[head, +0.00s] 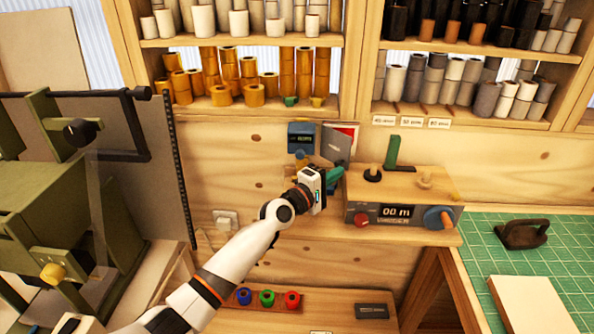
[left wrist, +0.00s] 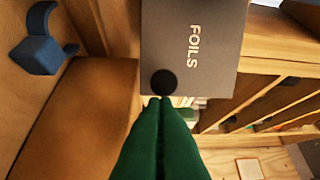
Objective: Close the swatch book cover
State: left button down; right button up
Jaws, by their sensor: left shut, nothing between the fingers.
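The swatch book's grey cover (head: 336,147) stands tilted up at the back of the wooden ledge, with a red and white part (head: 351,130) showing behind its upper right. In the left wrist view the cover (left wrist: 190,65) is marked FOILS and has a black round spot (left wrist: 164,82) near its lower edge. My left gripper (head: 331,174) is just in front of the cover, low in the head view. Its green fingers (left wrist: 159,99) are pressed together and empty, their tips at the cover's edge beside the black spot. I cannot tell whether they touch it. My right gripper is out of view.
A machine with a counter (head: 395,213) and knobs is close at right. Shelves of foil rolls (head: 238,75) rise behind. A green press (head: 60,190) fills the left; a green cutting mat (head: 560,255) lies right.

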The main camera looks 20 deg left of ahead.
aim_at(347, 179)
pick_arm(q)
jog(key=shift+w+d+b, duration=0.7)
jog(key=shift+w+d, duration=0.65)
jog(key=shift+d, duration=0.2)
jog(key=shift+s+f, duration=0.1)
jog(key=shift+s, duration=0.05)
dwell(0.4)
